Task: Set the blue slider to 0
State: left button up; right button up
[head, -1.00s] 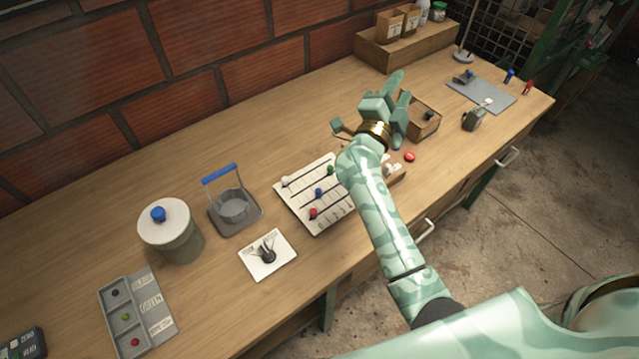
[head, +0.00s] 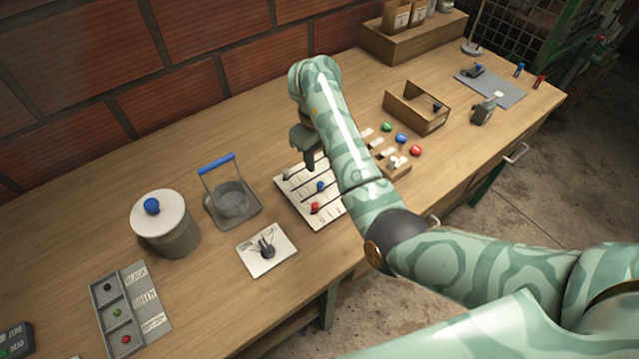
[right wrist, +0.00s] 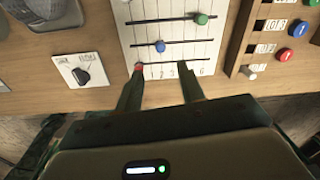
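The white slider board (head: 331,213) lies on the table, with several dark slots running across it. The blue slider (right wrist: 160,46) sits on the middle slot, part-way along from the left end; it also shows in the head view (head: 320,186). The red slider (right wrist: 138,67) is at the left end of the lowest numbered slot, and the green slider (right wrist: 201,19) is towards the right on an upper slot. My right gripper (right wrist: 160,76) is open and empty, its fingers pointing at the board's lower edge. In the head view my arm hides the board's upper right part. My left gripper is out of view.
A dial plate (head: 267,250) and a grey holder with a blue handle (head: 233,204) stand left of the board. A block with round buttons (head: 397,168) stands right of it. A lidded canister (head: 168,229) is farther left.

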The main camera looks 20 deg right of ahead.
aim_at(321, 183)
jog(key=f+b, duration=0.2)
jog(key=f, duration=0.2)
jog(key=f+b, duration=0.2)
jog(key=f, duration=0.3)
jog(key=shift+w+d+f, duration=0.1)
jog(key=shift+d+f, duration=0.1)
jog(key=shift+f, duration=0.05)
grip_shut()
jog(key=shift+d, duration=0.1)
